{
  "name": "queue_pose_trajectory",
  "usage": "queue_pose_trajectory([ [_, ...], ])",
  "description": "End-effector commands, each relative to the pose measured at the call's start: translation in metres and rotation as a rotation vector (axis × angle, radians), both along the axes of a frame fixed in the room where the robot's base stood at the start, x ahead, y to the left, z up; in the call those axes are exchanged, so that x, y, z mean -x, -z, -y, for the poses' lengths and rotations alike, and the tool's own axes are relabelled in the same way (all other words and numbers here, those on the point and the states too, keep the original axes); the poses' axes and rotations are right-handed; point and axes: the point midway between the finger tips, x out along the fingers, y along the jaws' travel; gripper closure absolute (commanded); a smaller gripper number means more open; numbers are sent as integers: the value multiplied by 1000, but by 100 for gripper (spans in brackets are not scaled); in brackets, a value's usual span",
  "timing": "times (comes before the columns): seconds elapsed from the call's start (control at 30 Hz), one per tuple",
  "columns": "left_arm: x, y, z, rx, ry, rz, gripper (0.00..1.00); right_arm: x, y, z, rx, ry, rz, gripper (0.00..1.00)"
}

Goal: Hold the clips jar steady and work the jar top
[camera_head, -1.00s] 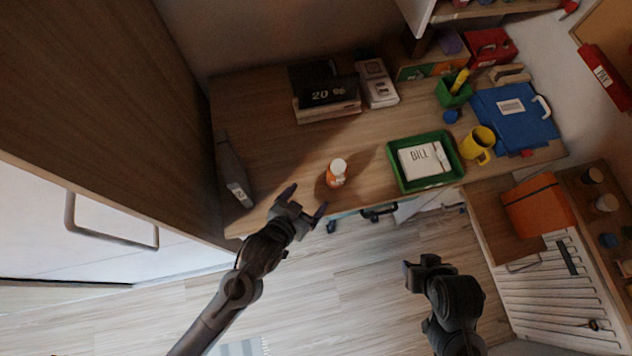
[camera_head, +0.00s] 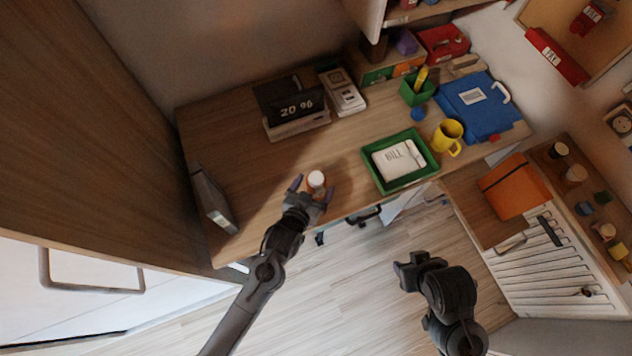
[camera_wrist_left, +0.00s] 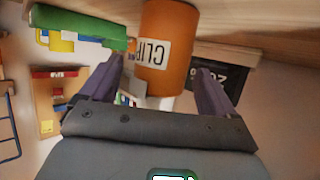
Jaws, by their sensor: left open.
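The clips jar is orange with a white top (camera_head: 316,179) and stands upright near the desk's front edge. In the left wrist view the jar body (camera_wrist_left: 178,45) shows its CLIP label, with its white top (camera_wrist_left: 153,101) between the fingers. My left gripper (camera_head: 311,191) is open, its two purple-tipped fingers on either side of the jar, and I see no clear contact. In the head view the gripper hides most of the jar body. My right gripper (camera_head: 402,274) is over the floor, well away from the jar; whether its jaws are open is unclear.
A green tray (camera_head: 378,183) with a BILL paper is right of the jar. A yellow mug (camera_head: 447,136), blue folder (camera_head: 480,108) and green pen cup (camera_head: 416,91) stand farther right. A black box (camera_head: 289,99) is at the back.

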Motion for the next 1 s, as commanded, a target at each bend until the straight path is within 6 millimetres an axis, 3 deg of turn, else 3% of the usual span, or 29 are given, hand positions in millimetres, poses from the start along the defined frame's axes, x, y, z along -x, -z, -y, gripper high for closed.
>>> queue_pose_trajectory([
  [0.2, -14, 6, 6, 0, -1, 1, 11, 0, 0, 0, 0, 0, 0, 57],
  [0.6, -17, 8, 7, 1, 0, 0, 12, 0, 0, 0, 0, 0, 0, 57],
  [0.97, -17, 8, 7, 0, -1, 0, 67, 0, 0, 0, 0, 0, 0, 57],
  [1.0, -17, 8, 7, 0, -1, 0, 39, 0, 0, 0, 0, 0, 0, 57],
])
